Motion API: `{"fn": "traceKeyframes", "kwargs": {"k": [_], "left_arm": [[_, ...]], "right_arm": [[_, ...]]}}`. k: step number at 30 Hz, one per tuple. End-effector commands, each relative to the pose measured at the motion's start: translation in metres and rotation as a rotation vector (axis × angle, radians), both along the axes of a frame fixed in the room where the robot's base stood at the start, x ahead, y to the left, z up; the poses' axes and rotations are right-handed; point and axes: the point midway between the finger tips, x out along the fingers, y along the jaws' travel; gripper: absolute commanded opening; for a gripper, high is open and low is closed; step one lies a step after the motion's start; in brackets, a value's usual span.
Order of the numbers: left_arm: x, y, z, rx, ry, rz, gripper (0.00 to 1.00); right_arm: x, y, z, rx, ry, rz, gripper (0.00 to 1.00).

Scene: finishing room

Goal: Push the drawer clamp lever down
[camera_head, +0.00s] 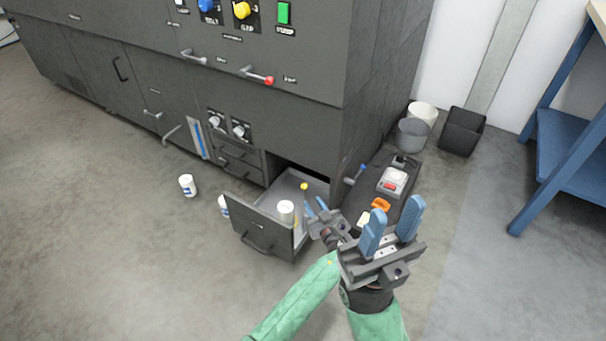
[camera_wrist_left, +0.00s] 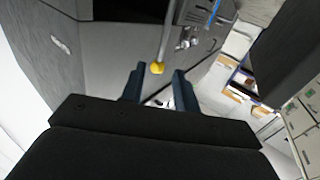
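The drawer (camera_head: 262,231) at the bottom of the dark grey cabinet is pulled out. A lever with a yellow knob (camera_head: 304,186) stands at the drawer's right side. My left gripper (camera_head: 315,206) is open and empty, just in front of and below the knob in the head view. In the left wrist view the yellow knob (camera_wrist_left: 157,67) on its pale rod (camera_wrist_left: 165,38) lies ahead, between the lines of the two blue fingers (camera_wrist_left: 158,88). I cannot tell whether they touch. My right gripper (camera_head: 392,222) is open and empty, nearer the camera and to the right.
A white canister (camera_head: 286,212) stands in the drawer; others stand on the floor left of it (camera_head: 187,185). A dark low unit right of the drawer carries a blue-handled lever (camera_head: 355,174), a grey-and-red box (camera_head: 392,181) and an orange item (camera_head: 380,204). Bins (camera_head: 462,131) stand behind.

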Motion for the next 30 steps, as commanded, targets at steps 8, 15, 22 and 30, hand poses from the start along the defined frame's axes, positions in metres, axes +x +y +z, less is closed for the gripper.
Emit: {"fn": "traceKeyframes", "kwargs": {"k": [8, 15, 22, 30], "left_arm": [[0.013, 0.007, 0.001, 0.000, -0.022, 0.022, 0.31], [0.045, 0.023, 0.001, 0.000, -0.021, 0.021, 0.31], [0.064, 0.031, 0.000, 0.000, -0.019, 0.020, 0.31], [0.067, 0.034, 0.000, -0.001, -0.018, 0.020, 0.31]], "right_arm": [[-0.003, 0.000, 0.002, 0.009, -0.005, 0.002, 0.36], [-0.003, 0.000, 0.001, 0.010, -0.007, 0.007, 0.36], [-0.003, 0.000, 0.001, 0.012, -0.007, 0.010, 0.36], [-0.003, 0.000, 0.001, 0.011, -0.008, 0.011, 0.36]]}}
